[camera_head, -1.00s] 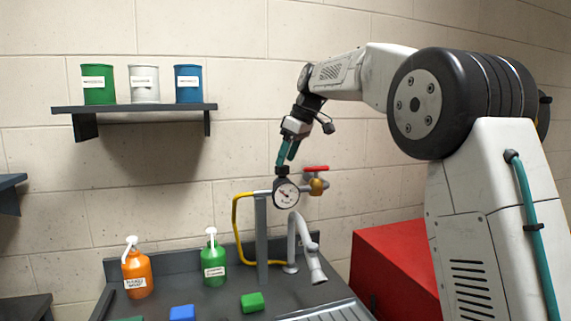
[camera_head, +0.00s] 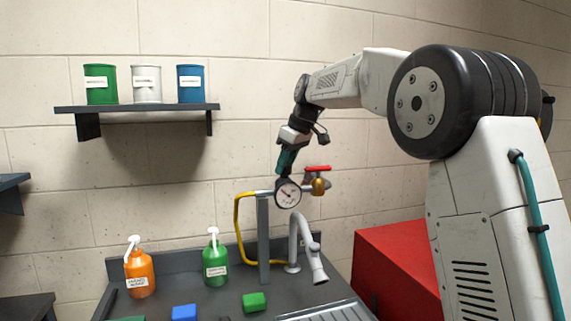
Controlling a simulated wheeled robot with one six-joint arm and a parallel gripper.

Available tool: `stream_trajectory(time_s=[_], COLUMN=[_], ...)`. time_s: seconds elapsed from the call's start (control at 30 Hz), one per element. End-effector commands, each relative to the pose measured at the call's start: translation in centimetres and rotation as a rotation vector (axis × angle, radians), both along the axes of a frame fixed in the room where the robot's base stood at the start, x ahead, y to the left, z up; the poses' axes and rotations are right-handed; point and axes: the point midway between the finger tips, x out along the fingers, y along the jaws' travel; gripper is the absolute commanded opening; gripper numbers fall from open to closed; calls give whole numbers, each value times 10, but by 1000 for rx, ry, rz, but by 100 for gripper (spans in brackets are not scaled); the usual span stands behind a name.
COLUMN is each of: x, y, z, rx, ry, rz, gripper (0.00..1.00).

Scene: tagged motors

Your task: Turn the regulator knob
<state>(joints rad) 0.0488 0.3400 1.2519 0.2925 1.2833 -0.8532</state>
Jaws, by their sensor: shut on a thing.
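The regulator stands on a grey post above the workbench. Its round white-faced gauge (camera_head: 287,193) faces me, and its dark knob is on top, now mostly hidden by the fingers. My gripper (camera_head: 285,167) points down from above, with teal fingers shut on the knob just over the gauge. A brass valve with a red handle (camera_head: 318,168) is close to the right of the gauge. A yellow hose (camera_head: 237,225) runs from the left side of the regulator down to the bench.
A grey faucet (camera_head: 301,235) stands right of the post. An orange bottle (camera_head: 140,276) and a green bottle (camera_head: 215,262) stand on the bench, with blue (camera_head: 184,313) and green (camera_head: 254,302) blocks in front. A shelf (camera_head: 140,108) holds three cans. A red cabinet (camera_head: 393,262) is at right.

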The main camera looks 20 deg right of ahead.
Motion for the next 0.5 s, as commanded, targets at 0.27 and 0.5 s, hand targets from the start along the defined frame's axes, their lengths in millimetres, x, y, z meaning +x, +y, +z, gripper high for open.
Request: stream_trajectory(time_s=[0.27, 0.5], x=[0, 0], y=[0, 0], z=[0, 0], rx=[0, 0], ry=[0, 0], rz=[-45, -44], gripper=[15, 59])
